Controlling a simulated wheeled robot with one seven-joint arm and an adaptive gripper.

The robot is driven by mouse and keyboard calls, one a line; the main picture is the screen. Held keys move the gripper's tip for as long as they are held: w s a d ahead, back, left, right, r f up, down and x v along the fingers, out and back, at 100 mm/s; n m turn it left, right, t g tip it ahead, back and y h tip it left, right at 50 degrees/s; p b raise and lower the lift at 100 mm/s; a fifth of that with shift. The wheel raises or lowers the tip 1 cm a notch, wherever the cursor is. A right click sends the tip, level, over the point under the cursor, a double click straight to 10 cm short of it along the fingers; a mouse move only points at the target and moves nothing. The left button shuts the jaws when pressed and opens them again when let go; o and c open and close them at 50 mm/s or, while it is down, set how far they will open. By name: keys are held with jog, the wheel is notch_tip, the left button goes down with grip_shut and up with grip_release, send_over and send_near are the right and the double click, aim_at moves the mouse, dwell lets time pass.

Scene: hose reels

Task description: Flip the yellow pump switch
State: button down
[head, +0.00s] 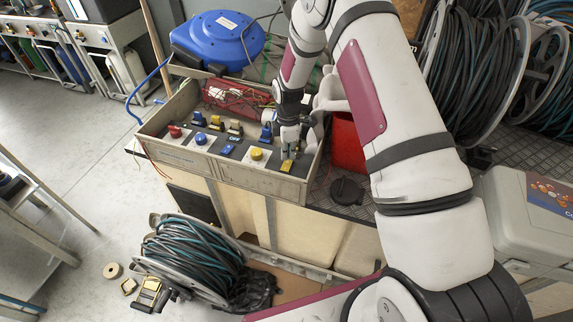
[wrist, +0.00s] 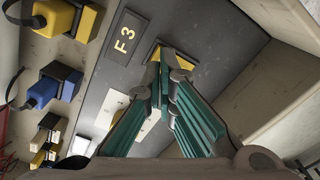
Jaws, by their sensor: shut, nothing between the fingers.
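The yellow switch (head: 287,166) sits at the right end of the panel in the open control box, near its front edge. In the wrist view only a yellow part of the switch (wrist: 155,52) shows, as my fingertips cover the rest. My gripper (head: 290,149) points down at it from above. In the wrist view the teal fingers of my gripper (wrist: 162,68) are closed together with nothing between them. The tips are right at the switch; I cannot tell whether they touch it. How the switch is tilted is hidden.
A yellow round button (head: 257,154), a blue button (head: 200,138) and a red button (head: 174,131) line the panel. Several plugs stand behind them, including a blue plug (head: 266,133). The box's wall (wrist: 245,95) rises close beside my fingers. A blue hose reel (head: 217,38) stands behind.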

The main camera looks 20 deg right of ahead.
jog(key=shift+f+b, duration=0.45)
jog(key=shift+f, duration=0.65)
dwell(0.6)
jog(key=shift+r+p, duration=0.75)
jog(key=shift+r, duration=2.75)
jog(key=s+r+m+t, duration=0.1)
jog(key=s+r+m, duration=0.4)
jog(key=r, duration=0.9)
jog(key=s+r+m+t, duration=0.25)
jog(key=s+r, duration=0.45)
jog(key=r, duration=0.7)
jog(key=s+r+m+t, duration=0.1)
jog(key=s+r+m, duration=0.3)
jog(key=s, duration=0.7)
jog(key=s+r+m, duration=0.3)
jog(key=s+m, duration=0.2)
jog(key=s, duration=0.6)
jog(key=shift+r+t, duration=0.35)
